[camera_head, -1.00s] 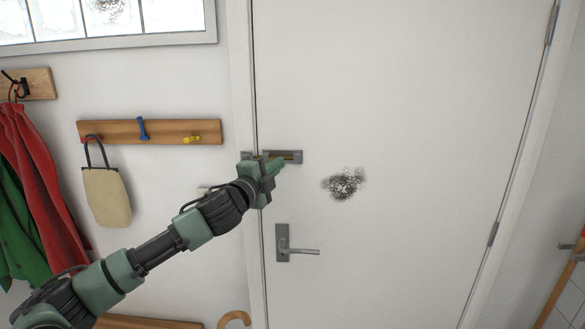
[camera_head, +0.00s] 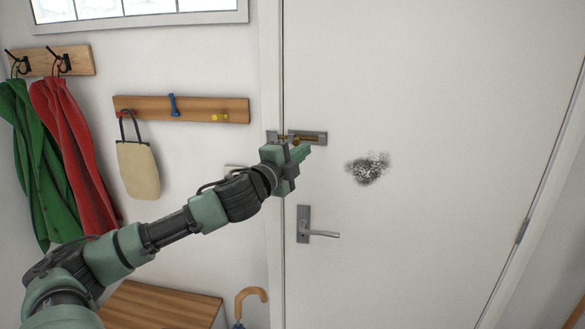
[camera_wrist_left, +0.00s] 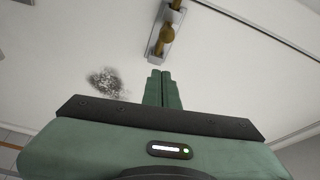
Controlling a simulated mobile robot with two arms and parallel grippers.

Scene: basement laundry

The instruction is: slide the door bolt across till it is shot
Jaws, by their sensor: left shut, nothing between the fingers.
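The door bolt (camera_head: 312,137) is a grey plate with a brass bar, mounted on the white door near its left edge. Its brass knob shows in the wrist view (camera_wrist_left: 167,34). A grey keeper (camera_head: 271,137) sits on the frame to the left. Some brass shows between plate and keeper, but how far the bar enters the keeper is unclear. My left gripper (camera_head: 306,152) is shut and empty, just below the bolt plate. In the wrist view its fingertips (camera_wrist_left: 161,73) are apart from the knob. My right gripper is not in view.
A lever handle (camera_head: 318,234) is lower on the door, below my gripper. A peg rail (camera_head: 190,110) with a cream bag (camera_head: 138,170) hangs left of the frame. Red and green coats (camera_head: 75,140) hang further left. A wooden bench (camera_head: 160,305) stands below.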

